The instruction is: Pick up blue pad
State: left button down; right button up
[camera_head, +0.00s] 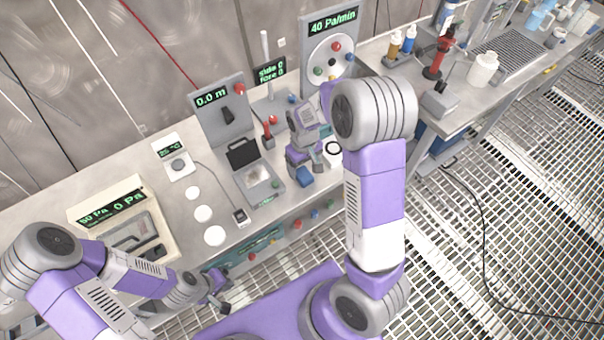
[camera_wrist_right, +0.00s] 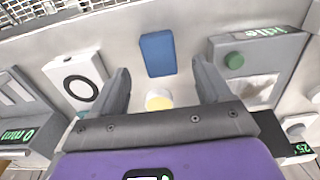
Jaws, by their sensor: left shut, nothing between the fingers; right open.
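The blue pad (camera_wrist_right: 158,54) lies flat on the grey bench top in the right wrist view, ahead of and between the fingertips of my right gripper (camera_wrist_right: 160,72). The fingers are open and empty, and none touches the pad. In the head view the blue pad (camera_head: 305,179) shows near the bench's front edge, just below my right gripper (camera_head: 301,167), which partly hides it. My left gripper (camera_head: 220,298) is shut and empty, low in front of the bench.
A grey device with a green button (camera_wrist_right: 235,61) stands beside the pad, and a white box with a black ring (camera_wrist_right: 79,88) is on the other side. A yellow-topped round piece (camera_wrist_right: 158,100) lies behind the pad. White discs (camera_head: 204,213) lie left on the bench.

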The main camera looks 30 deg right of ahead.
aim_at(304, 174)
notch_tip(304, 174, down, 5)
jog(key=shift+w+f+b, duration=0.1)
jog(key=shift+b, duration=0.45)
jog(key=c, duration=1.1)
notch_tip(304, 174, up, 10)
jog(key=shift+r+p, duration=0.1)
jog(key=shift+p, duration=1.1)
